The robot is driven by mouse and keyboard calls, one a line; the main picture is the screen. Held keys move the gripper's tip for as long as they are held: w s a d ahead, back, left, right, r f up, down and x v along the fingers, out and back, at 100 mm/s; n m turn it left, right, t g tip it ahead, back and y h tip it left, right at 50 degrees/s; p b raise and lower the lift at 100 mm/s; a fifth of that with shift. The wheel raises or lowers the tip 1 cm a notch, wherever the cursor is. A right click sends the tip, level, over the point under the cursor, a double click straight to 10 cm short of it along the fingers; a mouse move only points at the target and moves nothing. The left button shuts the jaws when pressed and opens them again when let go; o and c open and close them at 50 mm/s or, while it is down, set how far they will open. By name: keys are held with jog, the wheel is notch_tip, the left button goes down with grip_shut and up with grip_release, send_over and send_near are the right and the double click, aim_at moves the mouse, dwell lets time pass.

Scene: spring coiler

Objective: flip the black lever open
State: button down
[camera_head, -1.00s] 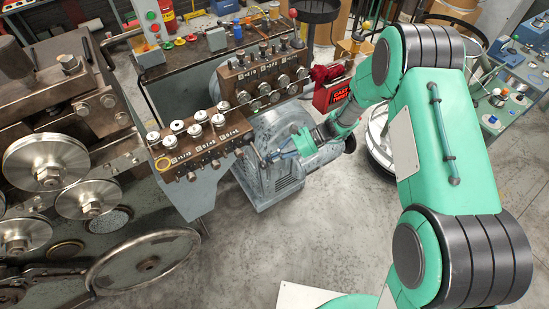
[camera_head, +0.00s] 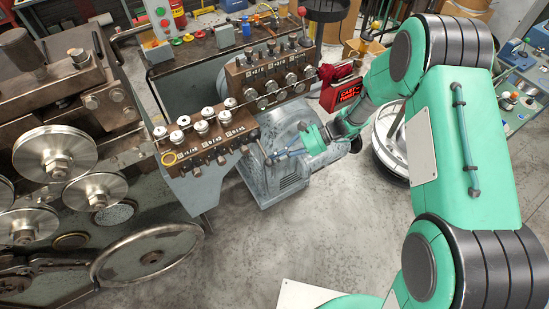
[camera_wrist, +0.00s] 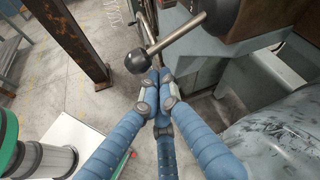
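The lever shows in the wrist view as a metal rod with a black ball knob (camera_wrist: 138,61) at its near end and a larger dark ball at its upper right. In the head view a thin lever (camera_head: 263,151) stands at the right end of the front brown valve block. My gripper (camera_wrist: 158,92) has blue fingers whose tips are drawn together, with nothing seen between them. The tips are just below and right of the black knob in the picture; I cannot tell whether they touch it. In the head view my gripper (camera_head: 274,156) is beside the block's end.
The front brown block (camera_head: 207,143) carries several silver knobs. A second brown block (camera_head: 268,72) is behind it. A grey motor housing (camera_head: 283,178) lies below my gripper. Large metal rollers (camera_head: 57,155) are at the left. The floor (camera_head: 240,250) in front is clear.

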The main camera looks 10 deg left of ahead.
jog(key=shift+s+d+r+m+p, duration=0.15)
jog(key=shift+r+m+p, duration=0.25)
jog(key=shift+p, duration=0.35)
notch_tip(320, 180, up, 7)
jog(key=m+g+h+p, duration=0.2)
jog(key=m+h+p, duration=0.1)
jog(key=p, duration=0.6)
jog(key=shift+s+d+m+g+h, duration=0.3)
jog(key=shift+s+d+g, duration=0.1)
jog(key=shift+f, duration=0.2)
